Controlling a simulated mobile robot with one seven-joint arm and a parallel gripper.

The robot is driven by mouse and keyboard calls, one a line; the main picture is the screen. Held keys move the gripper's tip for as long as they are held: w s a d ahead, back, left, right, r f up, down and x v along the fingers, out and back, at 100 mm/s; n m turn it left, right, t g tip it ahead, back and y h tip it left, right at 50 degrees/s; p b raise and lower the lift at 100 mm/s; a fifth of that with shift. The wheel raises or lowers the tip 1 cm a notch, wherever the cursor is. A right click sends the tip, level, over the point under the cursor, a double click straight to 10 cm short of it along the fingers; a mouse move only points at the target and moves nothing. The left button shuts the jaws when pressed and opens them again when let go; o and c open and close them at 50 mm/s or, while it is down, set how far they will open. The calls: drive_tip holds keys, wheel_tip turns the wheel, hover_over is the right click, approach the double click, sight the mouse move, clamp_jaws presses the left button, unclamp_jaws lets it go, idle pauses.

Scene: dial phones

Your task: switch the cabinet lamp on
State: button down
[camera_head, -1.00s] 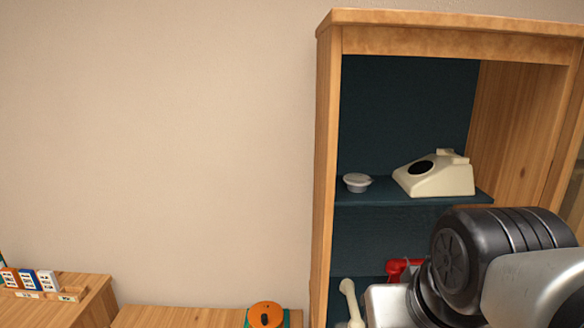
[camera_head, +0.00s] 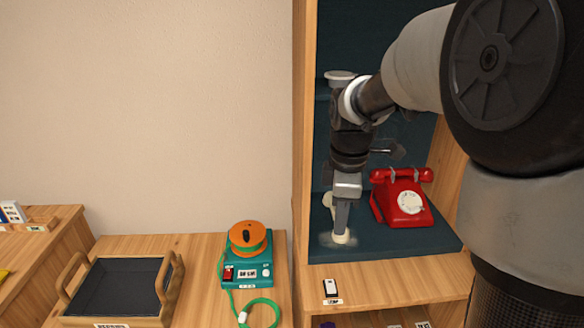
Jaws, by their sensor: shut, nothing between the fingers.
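A small black-and-white switch (camera_head: 330,287) with a white label under it sits on the cabinet's wooden front edge, below the lower shelf. It is probably the lamp switch, but its label is too small to read. I cannot make out a lamp or tell whether one is lit. My gripper (camera_head: 341,236) is shut and empty. It points down inside the cabinet (camera_head: 300,170), over the left part of the lower shelf, above and slightly right of the switch in the picture. It partly hides a cream handset (camera_head: 327,200); whether they touch is unclear.
A red dial phone (camera_head: 405,200) stands right of my gripper on the lower shelf. A pale bowl (camera_head: 340,75) is on the upper shelf, behind my arm. Left of the cabinet are a teal device with an orange reel (camera_head: 248,237) and a dark-bottomed wooden tray (camera_head: 172,290).

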wheel_tip(320, 180, down, 6)
drive_tip(key=w+n+b, duration=0.1)
drive_tip(key=w+n, duration=0.1)
drive_tip(key=shift+w+r+n+g, duration=0.25)
drive_tip(key=shift+w+n+g, duration=0.05)
drive_tip(key=shift+g, duration=0.1)
drive_tip(key=shift+s, duration=0.15)
drive_tip(key=shift+s+r, duration=0.25)
drive_tip(key=shift+s, duration=0.4)
wheel_tip(320, 180, up, 14)
drive_tip(key=s+p, duration=0.2)
drive_tip(key=p, duration=0.3)
